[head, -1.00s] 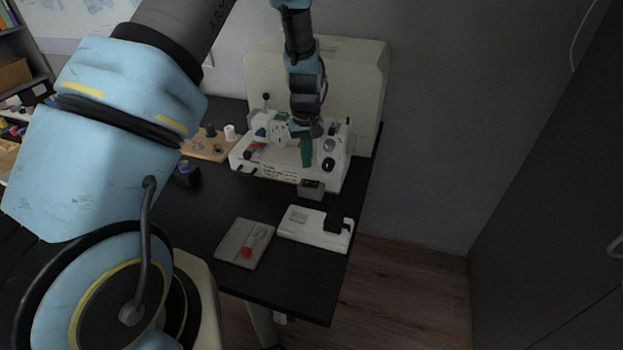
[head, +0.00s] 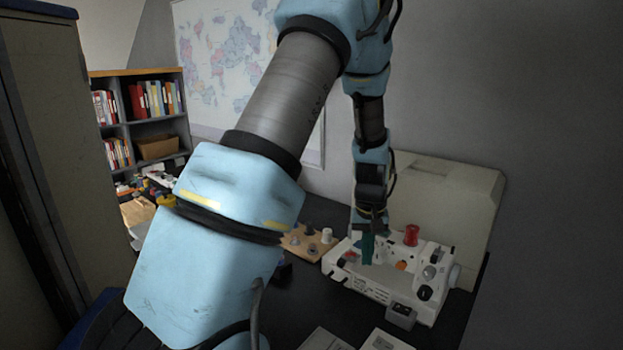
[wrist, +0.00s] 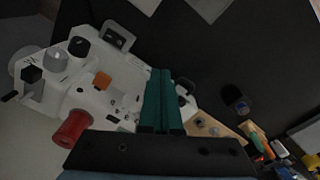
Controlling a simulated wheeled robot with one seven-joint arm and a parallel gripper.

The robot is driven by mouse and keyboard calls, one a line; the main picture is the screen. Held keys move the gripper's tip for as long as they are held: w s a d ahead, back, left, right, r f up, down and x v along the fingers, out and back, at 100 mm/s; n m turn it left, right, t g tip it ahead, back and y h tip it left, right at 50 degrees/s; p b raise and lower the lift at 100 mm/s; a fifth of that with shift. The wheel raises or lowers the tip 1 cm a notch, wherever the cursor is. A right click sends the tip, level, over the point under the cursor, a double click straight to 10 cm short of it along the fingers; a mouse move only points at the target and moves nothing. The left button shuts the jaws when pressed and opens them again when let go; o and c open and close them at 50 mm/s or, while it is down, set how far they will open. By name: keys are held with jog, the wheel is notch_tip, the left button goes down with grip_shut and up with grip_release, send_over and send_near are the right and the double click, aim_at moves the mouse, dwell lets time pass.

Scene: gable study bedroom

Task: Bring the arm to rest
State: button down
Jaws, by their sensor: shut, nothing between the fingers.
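My gripper (head: 367,247) hangs at the end of my blue and grey arm, over the white sewing-machine-like device on the black desk. Its two green fingers are together with nothing between them, as the wrist view also shows (wrist: 160,85). The white device (head: 382,286) carries a red spool (head: 411,235), an orange part and several dark knobs. In the wrist view the device (wrist: 60,100) lies to the left of the fingers, with the red spool (wrist: 72,128) at lower left. I cannot tell whether the fingertips touch the device.
A cream case (head: 450,195) stands behind the device against the wall. A wooden board with knobs (head: 303,243) lies to its left. A dark cup (wrist: 235,99) stands on the desk. A bookshelf (head: 145,115) is at far left. The desk front (wrist: 260,50) has bare room.

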jog(key=s+a+r, duration=0.3)
jog(key=s+a, duration=0.1)
jog(key=a, duration=0.3)
jog(key=s+a+r+t, duration=0.1)
jog(key=s+a+r, duration=0.2)
jog(key=a, duration=0.4)
jog(key=s+a+r, duration=0.4)
jog(key=a, duration=0.3)
jog(key=shift+s+a, duration=0.35)
jog(key=shift+a, duration=0.05)
jog(key=shift+r, duration=0.1)
